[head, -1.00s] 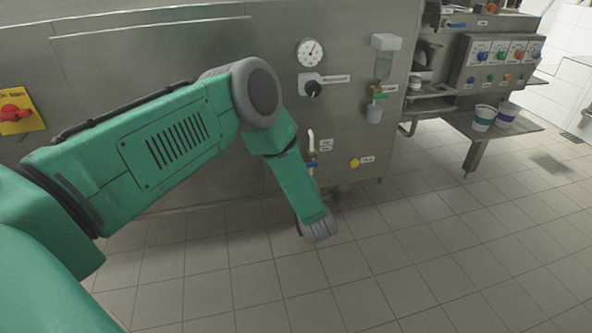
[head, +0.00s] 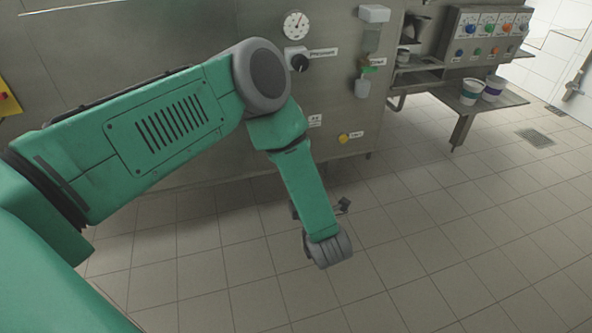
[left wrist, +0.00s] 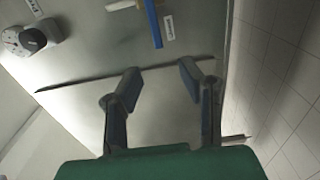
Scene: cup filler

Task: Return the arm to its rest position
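My green left arm (head: 160,140) comes in from the left, bends at a grey elbow joint, and hangs its lower part down in front of the steel machine (head: 190,35). In the left wrist view my left gripper (left wrist: 159,70) has its two fingers spread apart with nothing between them. In the head view the gripper is mostly hidden behind the arm, and only dark bits show beside the grey end joint. My right arm and gripper are not in view.
The machine carries a gauge (head: 297,25), a black knob (head: 299,63) and a yellow button (head: 343,138). Two cups, a blue-banded one (head: 470,91) and a purple-banded one (head: 493,88), stand on a shelf at the right. The tiled floor (head: 420,250) is clear.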

